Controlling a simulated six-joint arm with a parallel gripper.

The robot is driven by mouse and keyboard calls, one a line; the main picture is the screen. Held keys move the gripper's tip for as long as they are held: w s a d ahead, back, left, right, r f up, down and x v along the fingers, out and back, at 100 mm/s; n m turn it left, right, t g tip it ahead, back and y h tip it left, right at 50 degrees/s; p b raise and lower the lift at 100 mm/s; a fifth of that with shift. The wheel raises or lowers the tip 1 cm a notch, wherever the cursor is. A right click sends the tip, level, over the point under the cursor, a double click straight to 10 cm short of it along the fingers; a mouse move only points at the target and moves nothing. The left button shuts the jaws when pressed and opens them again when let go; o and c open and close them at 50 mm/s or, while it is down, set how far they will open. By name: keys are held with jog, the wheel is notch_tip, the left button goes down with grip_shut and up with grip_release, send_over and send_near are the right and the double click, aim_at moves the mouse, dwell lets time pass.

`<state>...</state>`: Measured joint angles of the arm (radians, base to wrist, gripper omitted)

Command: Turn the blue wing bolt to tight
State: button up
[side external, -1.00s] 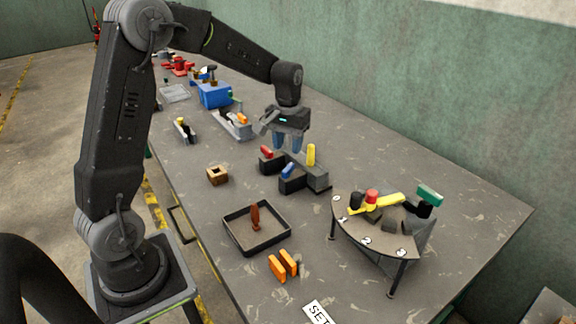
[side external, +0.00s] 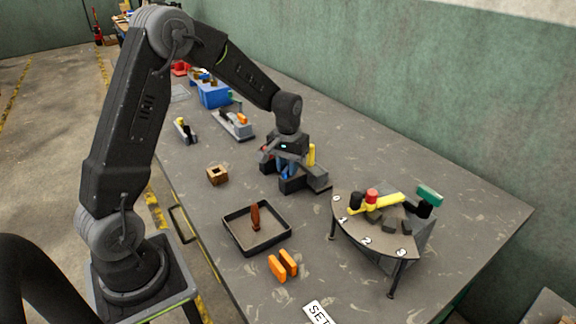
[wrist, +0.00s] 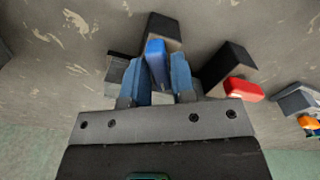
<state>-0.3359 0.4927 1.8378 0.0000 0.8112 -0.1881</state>
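The blue wing bolt (wrist: 155,58) stands between my gripper's two blue fingers in the wrist view, its far end showing beyond the fingertips. My gripper (wrist: 159,70) is low over the bolt's dark block, with one finger on each side of the bolt. Any gap to the bolt is very small, and I cannot tell whether the fingers press on it. In the side view my gripper (side external: 287,170) hides most of the bolt.
A red wing bolt (wrist: 243,90) and an upright yellow one (side external: 311,154) stand close by on neighbouring dark blocks. A numbered dial stand (side external: 350,222) is to the right.

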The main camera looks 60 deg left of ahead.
grip_shut()
jog(key=shift+m, duration=0.3)
jog(key=m, duration=0.5)
jog(key=shift+m, duration=0.3)
jog(key=m, duration=1.1)
jog(key=shift+m, duration=0.4)
jog(key=m, duration=0.6)
jog(key=shift+o, duration=1.9)
grip_release()
